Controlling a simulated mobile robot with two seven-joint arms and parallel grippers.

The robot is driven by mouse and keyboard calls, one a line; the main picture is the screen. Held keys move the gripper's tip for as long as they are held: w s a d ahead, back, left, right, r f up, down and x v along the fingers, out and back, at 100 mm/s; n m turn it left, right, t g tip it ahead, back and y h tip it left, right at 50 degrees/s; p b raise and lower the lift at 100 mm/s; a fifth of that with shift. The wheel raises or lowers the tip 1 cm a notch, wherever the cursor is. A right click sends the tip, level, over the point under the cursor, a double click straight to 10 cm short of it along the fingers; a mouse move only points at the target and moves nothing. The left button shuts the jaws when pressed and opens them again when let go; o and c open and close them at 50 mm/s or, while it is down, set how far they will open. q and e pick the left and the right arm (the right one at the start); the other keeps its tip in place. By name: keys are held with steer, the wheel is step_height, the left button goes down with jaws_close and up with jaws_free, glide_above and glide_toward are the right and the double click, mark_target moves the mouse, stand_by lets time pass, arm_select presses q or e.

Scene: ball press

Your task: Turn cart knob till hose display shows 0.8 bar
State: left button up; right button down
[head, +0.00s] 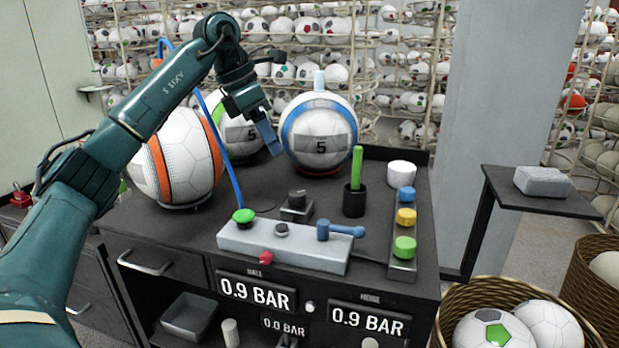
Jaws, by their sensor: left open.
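The dark cart (300,170) fills the middle of the head view. A black knob (297,199) on a small square base stands on its top. The hose display (368,319) on the cart's front reads 0.9 BAR. The ball display (255,291) to its left also reads 0.9 BAR, and a smaller display (284,325) between them reads 0.0 BAR. My left gripper (268,138) is open and points down above the back of the cart, beyond and above the knob, apart from it. A ball partly hides behind it. My right gripper is out of view.
A grey control block (282,248) with a blue lever (340,231) lies in front of the knob. A black cup (354,200) with a green stick stands right of it. An orange-striped ball (180,155) and a blue-ringed ball (320,133) stand behind. A blue hose (221,150) runs up left.

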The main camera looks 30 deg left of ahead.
mark_target(297, 193)
arm_select(q)
steer(key=x, duration=1.3)
steer(key=shift+w, duration=0.1)
steer(key=shift+c, duration=0.3)
steer(key=c, duration=0.9)
